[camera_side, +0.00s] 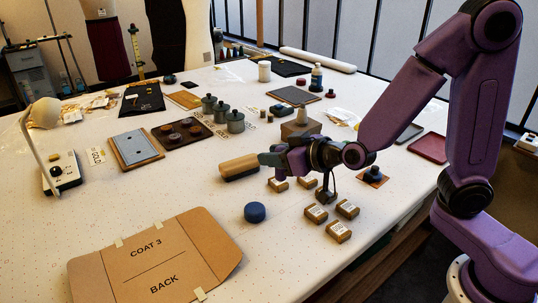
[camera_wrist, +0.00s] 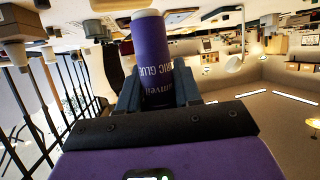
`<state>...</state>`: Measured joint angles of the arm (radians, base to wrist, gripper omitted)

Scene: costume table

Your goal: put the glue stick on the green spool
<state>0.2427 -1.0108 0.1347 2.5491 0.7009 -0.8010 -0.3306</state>
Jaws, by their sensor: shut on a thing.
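The glue stick (camera_wrist: 152,55) is a purple tube with a pale end and lettering reading "GLUE". In the wrist view it stands between the two fingers of my gripper (camera_wrist: 158,88), which is shut on it. In the side view my gripper (camera_side: 272,158) reaches left, low over the middle of the table, and I cannot make out the glue stick clearly there. I cannot pick out the green spool with certainty. Three grey-green round pieces with knobs (camera_side: 221,112) stand in a row farther back, left of my gripper.
A tan wooden block or brush (camera_side: 239,168) lies just left of my gripper. A blue round piece (camera_side: 255,212) is in front. Several small labelled boxes (camera_side: 316,214) lie below my arm. A cardboard pattern (camera_side: 155,258) covers the front left. Bare cloth lies at left centre.

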